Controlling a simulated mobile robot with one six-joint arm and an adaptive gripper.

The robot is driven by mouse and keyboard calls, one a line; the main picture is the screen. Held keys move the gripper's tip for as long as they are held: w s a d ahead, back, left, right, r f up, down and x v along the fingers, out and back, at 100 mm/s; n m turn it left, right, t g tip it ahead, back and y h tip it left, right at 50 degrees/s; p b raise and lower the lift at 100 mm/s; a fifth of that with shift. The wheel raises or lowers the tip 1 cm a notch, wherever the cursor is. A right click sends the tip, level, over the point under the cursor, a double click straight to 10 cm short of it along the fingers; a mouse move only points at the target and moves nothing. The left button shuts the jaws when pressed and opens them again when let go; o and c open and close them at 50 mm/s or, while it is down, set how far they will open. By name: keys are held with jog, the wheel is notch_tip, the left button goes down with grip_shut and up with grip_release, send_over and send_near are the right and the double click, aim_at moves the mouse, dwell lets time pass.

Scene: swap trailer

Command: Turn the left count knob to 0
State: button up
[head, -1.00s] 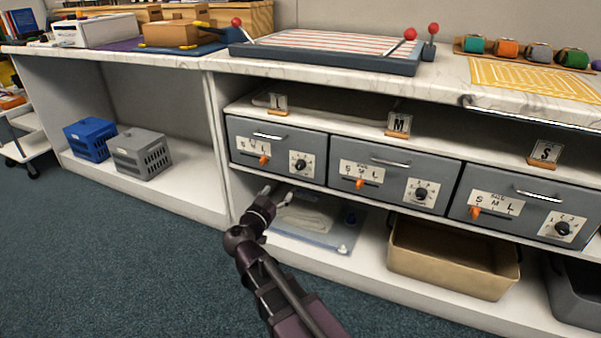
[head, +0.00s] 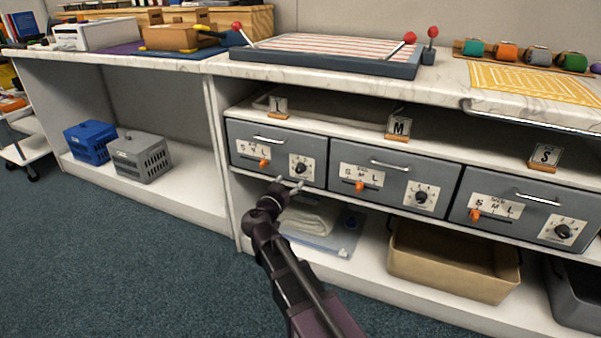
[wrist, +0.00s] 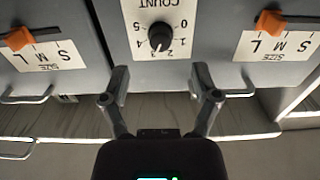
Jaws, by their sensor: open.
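The left count knob (head: 301,169) is a black round knob on a white plate at the right of the left grey drawer front. It also shows in the wrist view (wrist: 160,37), upside down, on a plate marked COUNT with numbers around it. Its pale mark points toward the picture bottom, around 2 or 3; the exact number is hard to read. My gripper (head: 288,183) is open and empty, just below and in front of the knob in the head view. In the wrist view its two fingers (wrist: 162,76) stand apart, below the knob, not around it.
An orange size slider (head: 264,163) is left of the knob on the same drawer. The middle drawer's knob (head: 421,196) is to the right. Drawer handles (head: 270,138) stick out. A tan bin (head: 450,265) and a clear bag (head: 318,228) lie on the shelf below.

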aim_at(299, 172)
jog(key=shift+x, duration=3.15)
jog(key=shift+c, duration=0.2)
jog(key=c, duration=1)
jog(key=shift+d, duration=0.25)
grip_shut()
jog(key=shift+a, duration=0.15)
